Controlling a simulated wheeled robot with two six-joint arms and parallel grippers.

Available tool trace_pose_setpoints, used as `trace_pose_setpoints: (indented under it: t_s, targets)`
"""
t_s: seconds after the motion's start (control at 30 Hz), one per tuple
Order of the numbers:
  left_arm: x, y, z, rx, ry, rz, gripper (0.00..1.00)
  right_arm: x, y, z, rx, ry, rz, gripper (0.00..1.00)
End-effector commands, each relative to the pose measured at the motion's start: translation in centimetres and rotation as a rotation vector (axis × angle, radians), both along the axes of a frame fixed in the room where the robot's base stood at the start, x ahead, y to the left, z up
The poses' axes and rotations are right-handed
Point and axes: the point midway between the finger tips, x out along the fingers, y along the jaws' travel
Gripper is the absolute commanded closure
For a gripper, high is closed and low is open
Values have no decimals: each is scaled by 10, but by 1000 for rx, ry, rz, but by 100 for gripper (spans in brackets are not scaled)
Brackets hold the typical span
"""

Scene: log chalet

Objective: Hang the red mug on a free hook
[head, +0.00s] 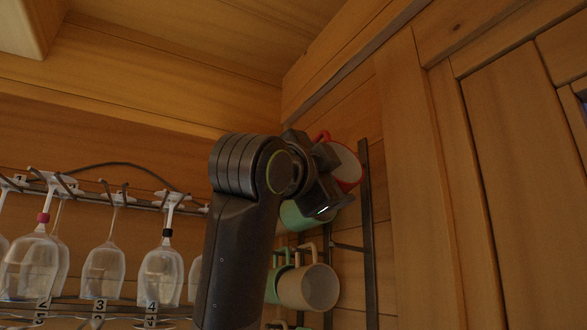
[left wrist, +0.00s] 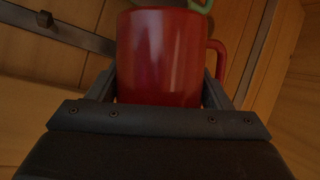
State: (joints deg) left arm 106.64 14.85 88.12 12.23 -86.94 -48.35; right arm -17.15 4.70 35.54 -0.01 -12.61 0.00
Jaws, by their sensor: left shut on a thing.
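The red mug (head: 346,166) is high up by the mug rack (head: 368,235), its pale inside facing right and its red handle at upper left. My left gripper (head: 328,178) is shut on it; the arm hides part of the mug. In the left wrist view the red mug (left wrist: 160,55) sits between the two fingers of the left gripper (left wrist: 160,92), its handle on the right. A dark metal bar (left wrist: 62,28) passes behind. Whether the handle touches a hook cannot be told. My right gripper is not in view.
A green mug (head: 303,216) is just below the red mug. A cream mug (head: 309,287) and another green mug (head: 273,287) hang lower. Wine glasses (head: 104,268) hang from a rack at left. Log walls and a sloping ceiling close in behind.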

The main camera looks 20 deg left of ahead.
Motion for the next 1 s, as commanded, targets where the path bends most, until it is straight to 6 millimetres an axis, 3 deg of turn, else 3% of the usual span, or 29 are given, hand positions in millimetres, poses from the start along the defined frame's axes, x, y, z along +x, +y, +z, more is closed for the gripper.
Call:
trace_pose_setpoints:
  t_s: [0.03,1.0]
  targets:
    - [10,-4,-12,7,37,-8,69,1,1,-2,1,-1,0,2]
    - [16,-11,-11,5,33,-3,69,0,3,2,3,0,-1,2]
